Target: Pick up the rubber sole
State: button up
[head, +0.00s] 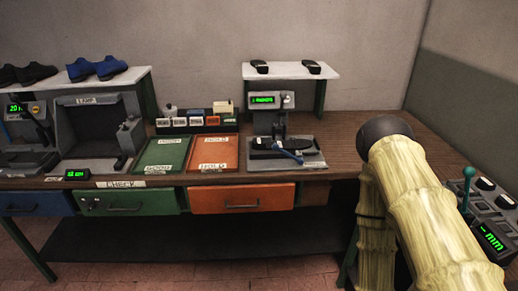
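Two small black pieces with light markings, a left one (262,67) and a right one (311,67), lie on the white shelf (290,71) above the press. They are too small to tell whether either is a rubber sole. My arm, pale yellow with a dark round joint, fills the right of the head view. My gripper does not show, so its opening and anything in it are hidden.
A green tray (162,168) and a red tray (213,165) lie left of the press, with small labelled boxes (196,121) behind. A lamp box (97,125) stands farther left. Blue shoes (97,68) sit on the left shelf. A control panel (488,215) is at far right.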

aim_at(260, 144)
jog(key=u, duration=0.8)
jog(key=k, duration=1.05)
jog(key=u, duration=1.25)
jog(key=i, duration=2)
jog(key=z, duration=1.35)
jog(key=i, duration=0.9)
jog(key=z, duration=0.95)
